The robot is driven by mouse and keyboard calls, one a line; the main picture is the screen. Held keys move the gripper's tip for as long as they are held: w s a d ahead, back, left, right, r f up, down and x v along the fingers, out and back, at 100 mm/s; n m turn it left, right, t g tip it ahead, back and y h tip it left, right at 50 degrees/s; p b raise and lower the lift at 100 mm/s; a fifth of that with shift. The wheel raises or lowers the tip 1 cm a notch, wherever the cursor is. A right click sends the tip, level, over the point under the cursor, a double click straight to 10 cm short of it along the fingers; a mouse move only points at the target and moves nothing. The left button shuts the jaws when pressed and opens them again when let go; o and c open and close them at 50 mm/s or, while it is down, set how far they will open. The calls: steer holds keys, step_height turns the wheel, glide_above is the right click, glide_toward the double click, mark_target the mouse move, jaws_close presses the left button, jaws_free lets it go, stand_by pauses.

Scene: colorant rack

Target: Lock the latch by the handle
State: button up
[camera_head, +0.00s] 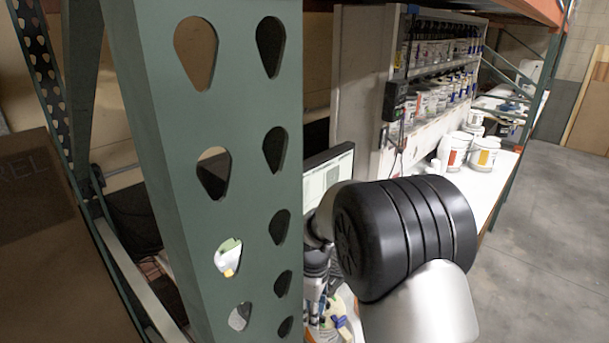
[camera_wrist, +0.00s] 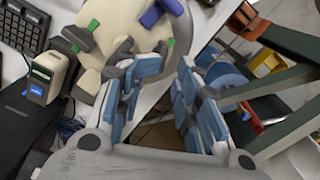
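In the wrist view my gripper (camera_wrist: 168,72) is open, with a clear gap between its two blue-padded fingers. No object shows between the pads. A cream rounded body (camera_wrist: 112,22) with green tabs lies just beyond the left finger. A purple-blue bar (camera_wrist: 160,12) sits on its upper right side, apart from the fingertips. I cannot tell for sure whether this bar is the latch handle, or whether the latch is locked.
A green perforated rack post (camera_head: 225,130) stands close in front. A monitor (camera_head: 328,178) is behind it. White tubs (camera_head: 456,150) stand on the bench. In the wrist view a keyboard (camera_wrist: 22,28) and a small cream device (camera_wrist: 46,76) are left, and a dark green beam (camera_wrist: 290,40) is right.

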steer(key=s+r+p, duration=0.2)
steer(key=r+p, duration=0.4)
steer(key=r, duration=0.5)
steer(key=s+r+p, duration=0.2)
steer(key=r+p, duration=0.5)
steer(key=r, duration=0.3)
steer(key=shift+s+d+r, duration=0.25)
steer(key=shift+r, duration=0.15)
stand_by(0.5)
stand_by(0.3)
steer(key=s+r+t, duration=0.1)
steer(key=s+r, duration=0.5)
steer(key=r, duration=0.3)
steer(key=shift+d+r, duration=0.15)
steer(key=shift+d, duration=0.05)
